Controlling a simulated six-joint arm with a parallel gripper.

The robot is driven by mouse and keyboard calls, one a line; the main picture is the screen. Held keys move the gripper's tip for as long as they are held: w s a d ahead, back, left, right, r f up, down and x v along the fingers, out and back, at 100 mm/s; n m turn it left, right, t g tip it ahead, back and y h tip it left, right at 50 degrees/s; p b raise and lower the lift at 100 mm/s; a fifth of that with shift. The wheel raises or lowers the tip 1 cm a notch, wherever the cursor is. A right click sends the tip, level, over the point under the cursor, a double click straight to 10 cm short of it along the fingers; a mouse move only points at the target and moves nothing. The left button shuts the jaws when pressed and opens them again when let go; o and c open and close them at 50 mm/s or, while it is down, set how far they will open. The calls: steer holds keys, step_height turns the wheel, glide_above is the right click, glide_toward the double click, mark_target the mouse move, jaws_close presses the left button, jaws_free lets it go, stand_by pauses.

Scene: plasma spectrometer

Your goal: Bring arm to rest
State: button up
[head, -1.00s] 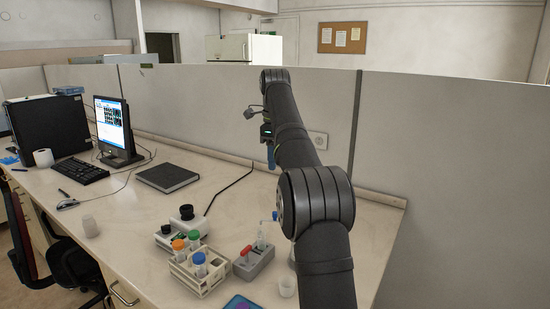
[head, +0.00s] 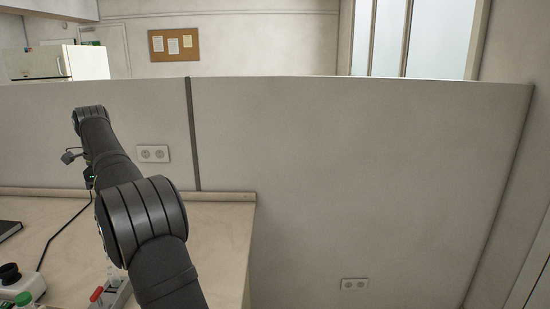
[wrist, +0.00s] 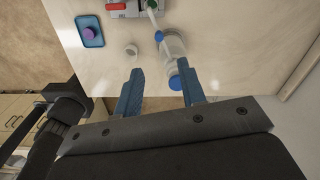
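My arm (head: 150,225) rises from the bottom of the head view and reaches over the bench (head: 225,230) at the left. My gripper is mostly hidden behind the arm's joint there. In the wrist view my gripper (wrist: 160,88) has its two blue fingers spread apart, with nothing held between them. A clear bottle or tube (wrist: 171,47) with a blue part at its lower end lies in view beyond the right finger. I cannot tell its distance from the fingers.
A partition wall (head: 350,170) stands behind the bench. The bench ends mid-left in the head view.

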step_height(320, 180, down, 13)
steer(key=shift+r, duration=0.2)
stand_by(0.4)
step_height(320, 180, up, 18)
step_height(320, 180, down, 18)
steer(key=shift+f, duration=0.15)
steer(key=shift+s+n, duration=0.25)
steer(key=shift+n, duration=0.05)
steer(key=shift+s+d+r+n, duration=0.2)
steer(key=shift+s+d+n, duration=0.1)
steer(key=shift+n, duration=0.1)
stand_by(0.5)
